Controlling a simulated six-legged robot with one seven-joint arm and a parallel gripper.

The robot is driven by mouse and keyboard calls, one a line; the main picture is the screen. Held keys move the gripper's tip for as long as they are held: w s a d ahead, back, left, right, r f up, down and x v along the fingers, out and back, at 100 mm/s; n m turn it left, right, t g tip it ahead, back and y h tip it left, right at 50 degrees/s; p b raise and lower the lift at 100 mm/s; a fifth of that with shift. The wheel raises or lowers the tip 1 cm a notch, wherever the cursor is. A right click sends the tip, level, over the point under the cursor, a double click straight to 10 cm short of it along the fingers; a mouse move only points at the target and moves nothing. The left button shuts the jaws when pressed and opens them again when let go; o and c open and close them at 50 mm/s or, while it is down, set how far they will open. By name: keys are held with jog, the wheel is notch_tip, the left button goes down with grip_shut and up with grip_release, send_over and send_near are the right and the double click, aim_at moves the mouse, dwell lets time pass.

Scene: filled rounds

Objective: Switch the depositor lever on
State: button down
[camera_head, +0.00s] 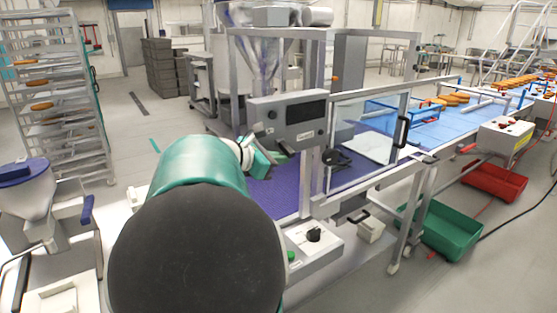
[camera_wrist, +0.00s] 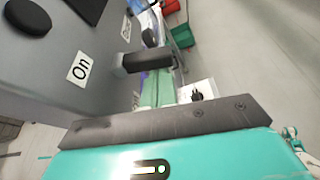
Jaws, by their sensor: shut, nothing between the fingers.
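The depositor's grey control panel (camera_head: 288,120) stands on the machine frame in the head view. In the wrist view the panel face (camera_wrist: 45,60) fills the upper left, with a white label reading "On" (camera_wrist: 82,68). A black lever handle (camera_wrist: 140,62) sticks out from the panel, to the right of that label. My gripper (camera_head: 268,162) is just below the panel's left end in the head view. In the wrist view its green fingers (camera_wrist: 158,88) are shut and empty, with their tips close to the lever. I cannot tell whether they touch it.
A purple conveyor belt (camera_head: 270,190) runs below the panel, beside a clear guard door (camera_head: 362,135). A control box with a black knob (camera_head: 314,235) stands in front. Green (camera_head: 447,232) and red (camera_head: 495,182) crates lie on the floor at right. A tray rack (camera_head: 60,120) stands at left.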

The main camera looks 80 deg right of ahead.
jog(key=n, duration=0.1)
jog(key=r+n+g+y, duration=0.1)
jog(key=shift+s+a+r+n, duration=0.15)
jog(key=shift+s+a+n, duration=0.05)
jog(key=shift+n, duration=0.1)
jog(key=shift+s+r+n+g+y, duration=0.1)
jog(key=shift+r+n+g+y, duration=0.5)
jog(key=shift+n, duration=0.6)
jog(key=shift+a, duration=0.1)
jog(key=shift+r, duration=0.15)
